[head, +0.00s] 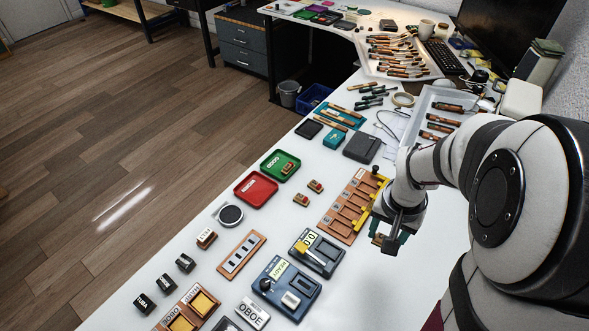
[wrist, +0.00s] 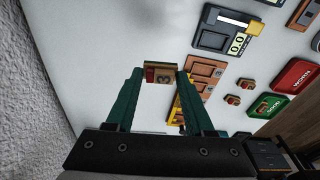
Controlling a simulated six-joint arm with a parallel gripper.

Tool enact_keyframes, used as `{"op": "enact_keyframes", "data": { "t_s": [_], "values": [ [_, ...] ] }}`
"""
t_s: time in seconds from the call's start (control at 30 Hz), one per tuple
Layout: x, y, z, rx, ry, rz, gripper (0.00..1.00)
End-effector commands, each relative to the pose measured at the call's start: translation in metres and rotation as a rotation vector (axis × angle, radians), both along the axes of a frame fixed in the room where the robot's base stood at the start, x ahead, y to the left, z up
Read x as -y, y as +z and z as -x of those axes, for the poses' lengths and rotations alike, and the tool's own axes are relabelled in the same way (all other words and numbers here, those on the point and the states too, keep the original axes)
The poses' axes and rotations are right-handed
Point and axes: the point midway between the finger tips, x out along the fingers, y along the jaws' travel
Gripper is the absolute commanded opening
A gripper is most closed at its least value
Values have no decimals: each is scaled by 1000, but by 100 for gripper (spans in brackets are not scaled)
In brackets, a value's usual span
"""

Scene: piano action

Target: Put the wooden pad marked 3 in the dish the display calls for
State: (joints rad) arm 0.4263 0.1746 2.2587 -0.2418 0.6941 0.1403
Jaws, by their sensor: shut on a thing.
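The wooden pad marked 3 (wrist: 163,77) is held between the green fingertips of my gripper (wrist: 160,72) in the wrist view. In the head view my gripper (head: 388,238) is beside the slotted rack's right end, with the pad mostly hidden. The green dish marked GOOD (head: 273,160) holds one small pad (head: 288,168). The red dish marked WORN (head: 249,197) looks empty. A gauge with a display (head: 310,239) appears to read 0.0; it also shows in the wrist view (wrist: 238,43).
A wooden slotted rack (head: 350,205) with a yellow bar stands between my gripper and the dishes. Two loose pads (head: 301,200) (head: 315,186) lie near the red dish. A blue READY device (head: 284,289) and labelled blocks are nearer the front. White table shows between them.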

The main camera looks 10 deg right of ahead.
Motion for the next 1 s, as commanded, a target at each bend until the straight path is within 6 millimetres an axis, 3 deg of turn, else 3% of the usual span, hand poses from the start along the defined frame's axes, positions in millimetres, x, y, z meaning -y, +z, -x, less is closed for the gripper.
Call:
{"op": "enact_keyframes", "data": {
  "t_s": [0.27,0.4,0.5,0.73,1.0],
  "values": [
    [-29,2,-102,-24,610,-2,0],
    [-65,-2,-159,-24,1013,-8,0],
    [-91,-5,-188,-13,1248,-9,0],
    [-128,-14,-216,3,1483,-9,0],
    [-202,-62,-245,3,1488,-8,0]
  ]
}}
